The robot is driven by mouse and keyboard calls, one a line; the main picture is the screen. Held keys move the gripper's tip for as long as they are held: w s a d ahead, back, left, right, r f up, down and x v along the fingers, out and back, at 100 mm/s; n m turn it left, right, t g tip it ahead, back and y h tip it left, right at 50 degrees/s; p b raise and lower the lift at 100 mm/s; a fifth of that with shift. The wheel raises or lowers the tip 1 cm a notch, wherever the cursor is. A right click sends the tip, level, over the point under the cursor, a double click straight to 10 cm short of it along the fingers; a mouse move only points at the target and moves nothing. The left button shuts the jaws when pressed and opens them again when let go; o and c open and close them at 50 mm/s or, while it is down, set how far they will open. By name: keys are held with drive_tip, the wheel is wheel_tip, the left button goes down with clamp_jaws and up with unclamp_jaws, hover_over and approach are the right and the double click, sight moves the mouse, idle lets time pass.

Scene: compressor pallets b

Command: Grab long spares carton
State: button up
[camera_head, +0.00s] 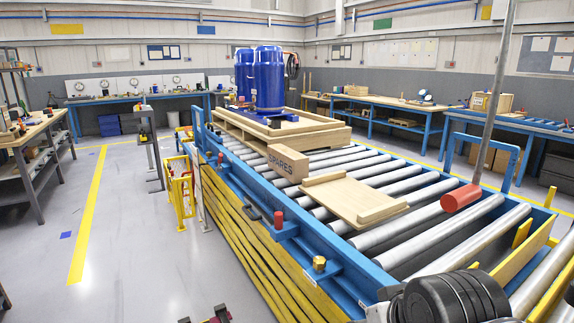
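The long spares carton (288,164) is a brown cardboard box with "SPARES" printed on its near end. It lies on the roller conveyor (345,228), between a wooden pallet (320,138) behind it and a flat wooden board with end battens (352,199) in front. I cannot make out my gripper in this view. A black rounded part at the bottom right looks like part of my arm. Nothing is seen holding the carton.
Blue compressor tanks (268,78) stand on the pallet. Red and brass knobs (319,264) stick up along the blue near rail. Open floor lies left, with a yellow line (88,215).

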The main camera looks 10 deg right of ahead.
drive_tip(key=shift+o, duration=0.4)
drive_tip(key=o, duration=1.3)
